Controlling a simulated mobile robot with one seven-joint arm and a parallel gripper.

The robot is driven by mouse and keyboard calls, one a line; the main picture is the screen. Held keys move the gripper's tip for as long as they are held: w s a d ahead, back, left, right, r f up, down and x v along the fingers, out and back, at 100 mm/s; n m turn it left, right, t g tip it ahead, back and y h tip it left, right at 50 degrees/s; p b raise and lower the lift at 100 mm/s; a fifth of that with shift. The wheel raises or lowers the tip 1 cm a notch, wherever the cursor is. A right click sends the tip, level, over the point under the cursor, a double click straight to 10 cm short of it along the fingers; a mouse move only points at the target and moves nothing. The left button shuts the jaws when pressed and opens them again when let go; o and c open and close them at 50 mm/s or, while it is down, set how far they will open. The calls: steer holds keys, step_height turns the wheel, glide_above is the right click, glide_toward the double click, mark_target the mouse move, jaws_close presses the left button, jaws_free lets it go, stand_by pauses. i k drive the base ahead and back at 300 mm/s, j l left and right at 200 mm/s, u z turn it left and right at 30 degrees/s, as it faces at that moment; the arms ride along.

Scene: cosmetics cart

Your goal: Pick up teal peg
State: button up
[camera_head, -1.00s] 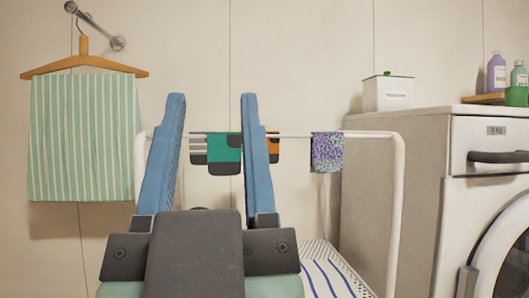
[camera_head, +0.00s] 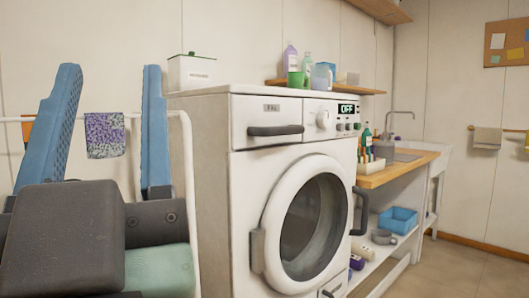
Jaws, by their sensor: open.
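No teal peg can be made out in the current view. My gripper (camera_head: 110,72) is at the left of the picture, its two blue fingers upright and wide apart with nothing between them. Behind the fingers, a white rail rack (camera_head: 188,215) carries a purple and grey speckled cloth (camera_head: 104,135), which shows in the gap between them. An orange piece (camera_head: 27,130) on the rail is partly hidden by the left finger.
A white washing machine (camera_head: 240,180) stands right of my gripper, with a white box (camera_head: 191,72) on top. Bottles stand behind it on a wooden shelf (camera_head: 365,91). Farther right are a wooden counter (camera_head: 400,170), a blue basket (camera_head: 398,220) and open floor (camera_head: 460,270).

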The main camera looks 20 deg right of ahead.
mark_target(368, 150)
steer(key=z, duration=1.25)
steer(key=u, duration=1.45)
steer(key=z, duration=1.45)
